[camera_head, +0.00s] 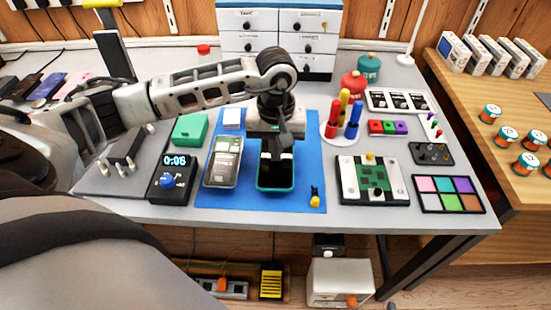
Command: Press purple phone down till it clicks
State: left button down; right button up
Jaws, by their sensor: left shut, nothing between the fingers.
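My left arm reaches in from the left, and its gripper (277,152) points down, shut, over a dark item with a teal rim (276,188) on the blue mat. The fingers hide the far part of this item, and I cannot tell whether they touch it. I see no clear purple on it. A purplish phone (74,85) lies flat among other phones at the far left of the table. My right gripper is not in view.
The blue mat (239,196) also holds a clear tray with a phone-like item (222,165). A timer (172,181) stands left of it, and a green circuit-board fixture (372,182) right. A screwdriver stand (342,130) stands behind. A small yellow-and-black item (315,198) lies at the mat's front right.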

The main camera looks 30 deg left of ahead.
pick_arm(q)
jog(key=shift+r, duration=0.1)
notch_tip(320, 180, up, 7)
jog(key=p, duration=0.3)
jog(key=shift+p, duration=0.35)
dwell(0.6)
